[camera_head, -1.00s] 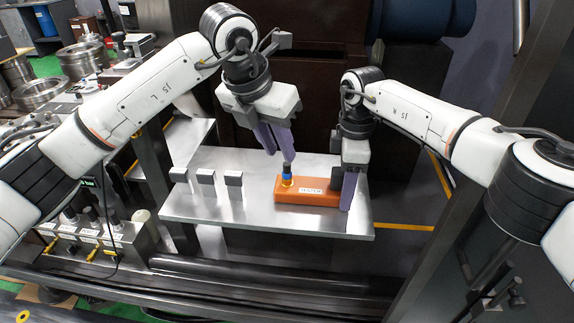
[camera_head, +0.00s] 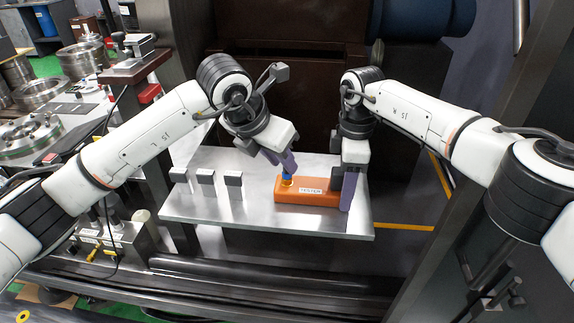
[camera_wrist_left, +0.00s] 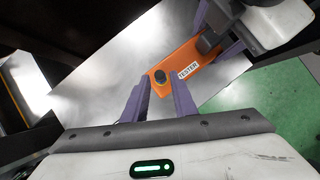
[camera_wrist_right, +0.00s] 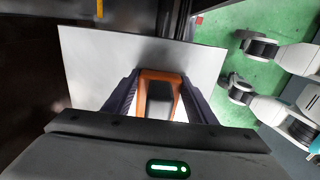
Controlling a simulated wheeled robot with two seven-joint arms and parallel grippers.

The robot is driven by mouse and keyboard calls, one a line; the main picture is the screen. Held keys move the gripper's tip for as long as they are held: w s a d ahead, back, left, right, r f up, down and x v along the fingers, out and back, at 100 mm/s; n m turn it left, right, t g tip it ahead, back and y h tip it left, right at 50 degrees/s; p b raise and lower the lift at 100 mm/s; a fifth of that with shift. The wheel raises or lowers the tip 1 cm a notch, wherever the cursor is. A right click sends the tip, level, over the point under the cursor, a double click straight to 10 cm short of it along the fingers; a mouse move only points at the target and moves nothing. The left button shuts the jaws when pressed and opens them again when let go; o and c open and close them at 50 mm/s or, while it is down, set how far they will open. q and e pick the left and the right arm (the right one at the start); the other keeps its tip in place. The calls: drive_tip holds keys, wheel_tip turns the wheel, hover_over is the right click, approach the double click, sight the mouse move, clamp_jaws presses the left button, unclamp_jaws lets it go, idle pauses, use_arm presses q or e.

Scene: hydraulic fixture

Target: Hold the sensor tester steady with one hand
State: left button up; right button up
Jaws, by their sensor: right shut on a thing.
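The orange sensor tester (camera_head: 318,198), labelled TESTER, lies on a metal table. A small sensor with blue and yellow bands (camera_head: 287,180) stands upright on its left end; its dark round top shows in the left wrist view (camera_wrist_left: 159,76). My right gripper (camera_head: 348,200) is shut on the tester's right end. The right wrist view shows the tester's orange end (camera_wrist_right: 161,76) between the right fingers. My left gripper (camera_head: 283,165) is open and empty, angled down close to the sensor's top, which its fingers partly hide. I cannot tell whether they touch.
Several small grey blocks (camera_head: 206,177) stand in a row on the left of the metal table (camera_head: 255,216). The table's front strip is clear. A dark machine (camera_head: 290,90) rises behind it. A bench with metal parts (camera_head: 85,58) is at the far left.

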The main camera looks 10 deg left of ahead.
use_arm(q)
drive_tip(key=shift+x, duration=0.8)
drive_tip(key=shift+c, duration=0.4)
clamp_jaws()
drive_tip(key=shift+r, duration=0.4)
drive_tip(key=shift+r, duration=2.3)
use_arm(e)
drive_tip(key=o, duration=1.3)
drive_tip(key=shift+o, duration=0.2)
